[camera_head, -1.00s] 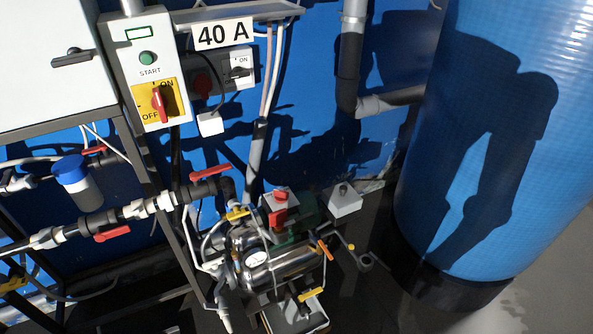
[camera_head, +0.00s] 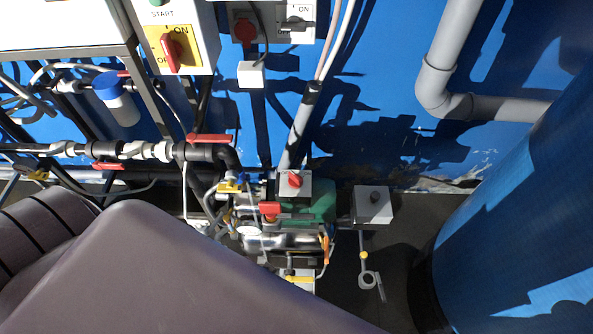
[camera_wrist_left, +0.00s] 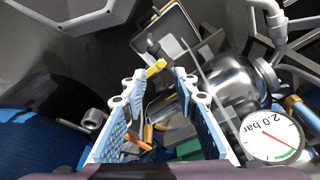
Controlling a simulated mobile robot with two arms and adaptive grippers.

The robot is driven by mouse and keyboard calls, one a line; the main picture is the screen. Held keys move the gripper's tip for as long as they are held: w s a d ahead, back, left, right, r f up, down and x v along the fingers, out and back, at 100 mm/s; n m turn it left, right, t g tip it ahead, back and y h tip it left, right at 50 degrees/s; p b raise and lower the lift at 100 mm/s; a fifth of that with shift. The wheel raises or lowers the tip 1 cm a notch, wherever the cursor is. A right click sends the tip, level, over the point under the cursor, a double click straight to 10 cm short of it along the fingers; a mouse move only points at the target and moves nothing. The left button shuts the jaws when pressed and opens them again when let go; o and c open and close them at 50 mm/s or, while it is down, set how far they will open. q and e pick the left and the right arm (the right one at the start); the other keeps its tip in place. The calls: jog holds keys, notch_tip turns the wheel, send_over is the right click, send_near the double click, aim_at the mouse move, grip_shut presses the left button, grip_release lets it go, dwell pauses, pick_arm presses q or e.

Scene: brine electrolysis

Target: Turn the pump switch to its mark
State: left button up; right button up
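A grey box with a red rotary knob (camera_head: 294,182) sits on top of the pump with the green motor (camera_head: 322,205) in the head view. A second grey box with a dark knob (camera_head: 374,198) stands to its right. Which of them is the pump switch I cannot tell; no mark is readable on either. My left gripper (camera_wrist_left: 159,84) is open in the left wrist view, its blue-padded fingers apart with nothing held. It points towards the steel pump body (camera_wrist_left: 222,85) and a yellow handle (camera_wrist_left: 155,69). My right gripper is not in view.
A gauge (camera_wrist_left: 270,138) marked 2.0 bar is at the right of the wrist view. Pipes with red-handled valves (camera_head: 210,138) run left of the pump. A blue tank (camera_head: 520,230) stands at right. My own arm covers the lower left of the head view.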

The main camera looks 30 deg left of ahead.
pick_arm(q)
jog(key=w+d+r+n+p, duration=0.2)
jog(key=w+r+n, duration=0.2)
jog(key=w+r, duration=0.7)
notch_tip(320, 180, up, 15)
jog(key=n+g+p, duration=0.2)
jog(key=n, duration=1)
send_over(296, 176)
jog(key=shift+s+d+r, duration=0.1)
jog(key=shift+s+d, duration=0.05)
jog(key=shift+a, duration=0.2)
jog(key=shift+f, duration=0.4)
notch_tip(296, 176, down, 7)
jog(key=shift+r, duration=0.15)
jog(key=shift+c, duration=0.7)
grip_shut()
